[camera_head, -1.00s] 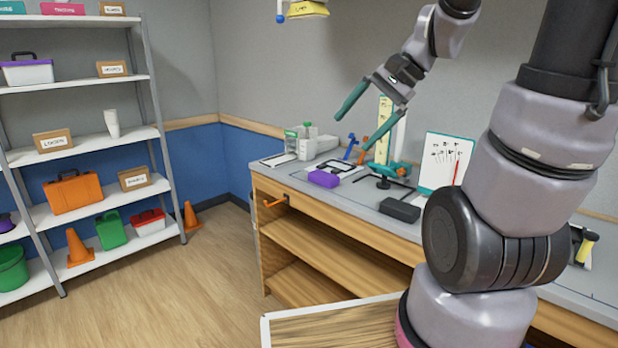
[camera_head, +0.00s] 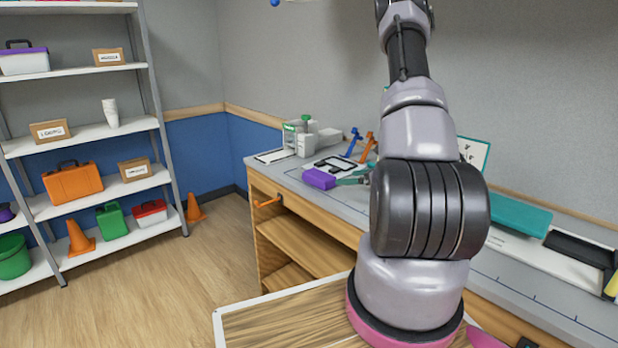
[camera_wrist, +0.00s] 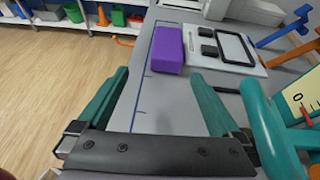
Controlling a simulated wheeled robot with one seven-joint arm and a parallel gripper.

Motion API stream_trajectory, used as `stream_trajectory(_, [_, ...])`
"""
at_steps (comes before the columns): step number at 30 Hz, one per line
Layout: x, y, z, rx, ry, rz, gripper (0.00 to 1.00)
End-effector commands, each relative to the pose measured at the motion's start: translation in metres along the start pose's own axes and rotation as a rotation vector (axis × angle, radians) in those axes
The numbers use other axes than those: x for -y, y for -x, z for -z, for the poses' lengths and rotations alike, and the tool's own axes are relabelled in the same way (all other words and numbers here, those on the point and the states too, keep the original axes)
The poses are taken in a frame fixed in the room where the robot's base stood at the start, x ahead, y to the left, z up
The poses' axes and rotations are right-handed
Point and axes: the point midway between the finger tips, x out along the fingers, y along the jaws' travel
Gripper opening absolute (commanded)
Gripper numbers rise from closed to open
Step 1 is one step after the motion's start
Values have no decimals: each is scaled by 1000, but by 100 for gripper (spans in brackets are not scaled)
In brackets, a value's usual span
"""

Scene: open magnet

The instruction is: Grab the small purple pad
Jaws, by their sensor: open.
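The small purple pad (camera_head: 319,178) is a block lying on the grey bench top, near the bench's left end. In the wrist view the purple pad (camera_wrist: 168,50) lies just beyond my gripper (camera_wrist: 161,82), roughly in line with the gap between its teal fingers. The fingers are spread wide with nothing between them except bare bench. In the head view my arm hides most of the gripper; a teal piece beside the pad may be a fingertip, but I cannot tell for sure.
A white board with black-framed parts (camera_wrist: 229,42) lies right of the pad. Blue and orange stands (camera_head: 362,145) are behind it. A teal round fixture (camera_wrist: 265,125) stands close to the right finger. An orange handle (camera_head: 267,202) sticks out from the bench's front. Open floor lies left.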

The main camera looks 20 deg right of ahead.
Motion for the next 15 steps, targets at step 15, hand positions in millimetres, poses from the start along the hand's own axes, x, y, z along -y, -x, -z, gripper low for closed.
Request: stream_trajectory(15, [10,-53,15,-6,-22,34,100])
